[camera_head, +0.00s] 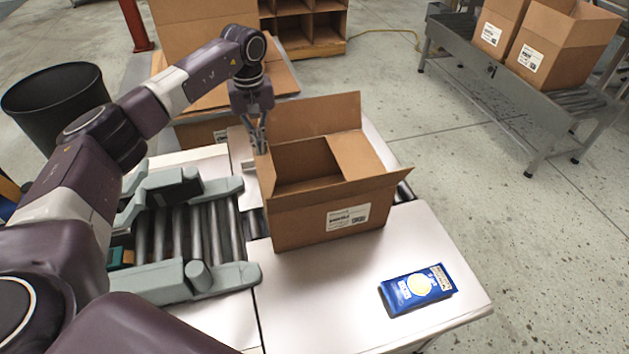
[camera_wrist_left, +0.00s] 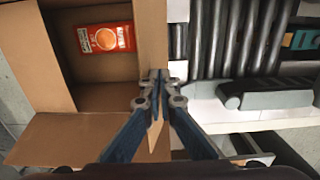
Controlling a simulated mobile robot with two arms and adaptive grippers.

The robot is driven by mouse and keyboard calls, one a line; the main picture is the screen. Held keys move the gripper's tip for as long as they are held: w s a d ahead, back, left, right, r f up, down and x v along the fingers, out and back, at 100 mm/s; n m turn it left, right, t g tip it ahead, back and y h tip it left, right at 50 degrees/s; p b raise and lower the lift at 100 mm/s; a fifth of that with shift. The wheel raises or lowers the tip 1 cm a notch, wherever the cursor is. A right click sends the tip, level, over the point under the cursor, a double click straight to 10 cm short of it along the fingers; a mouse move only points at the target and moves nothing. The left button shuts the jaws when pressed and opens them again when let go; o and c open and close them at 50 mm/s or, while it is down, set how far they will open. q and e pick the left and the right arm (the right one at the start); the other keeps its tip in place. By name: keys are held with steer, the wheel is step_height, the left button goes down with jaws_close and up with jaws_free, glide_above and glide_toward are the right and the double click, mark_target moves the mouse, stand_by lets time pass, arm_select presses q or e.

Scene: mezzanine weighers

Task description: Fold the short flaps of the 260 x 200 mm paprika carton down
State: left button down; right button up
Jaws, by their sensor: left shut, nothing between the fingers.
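The open paprika carton (camera_head: 293,228) stands on the white table with a label on its front wall. Its right short flap (camera_head: 365,155) lies inward over part of the opening; this flap also shows in the left wrist view (camera_wrist_left: 25,55). The back long flap (camera_head: 315,117) stands up and the front long flap slopes outward. The left short flap (camera_wrist_left: 151,35) is seen narrowly. My left gripper (camera_head: 262,150) is shut and empty at the carton's back left corner, beside that flap; contact is unclear. An orange packet (camera_wrist_left: 105,38) lies inside the carton. My right gripper is out of view.
A blue packet (camera_head: 417,290) lies on the table at front right. A roller conveyor (camera_head: 180,235) with grey-green guides is left of the carton. More cartons stand behind my left arm and on a grey bench (camera_head: 500,90). A black bin (camera_head: 55,105) is at left.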

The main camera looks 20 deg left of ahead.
arm_select(q)
steer(key=w+d, duration=0.1)
steer(key=w+d+f, duration=0.1)
steer(key=d+b, duration=0.1)
steer(key=shift+w+d+f, duration=0.2)
steer(key=shift+w+f, duration=0.1)
steer(key=shift+w, duration=0.1)
stand_by(0.4)
steer(key=w+d+f+b, duration=0.2)
steer(key=f, duration=0.1)
steer(key=shift+d+b, duration=0.15)
steer(key=shift+b, duration=0.15)
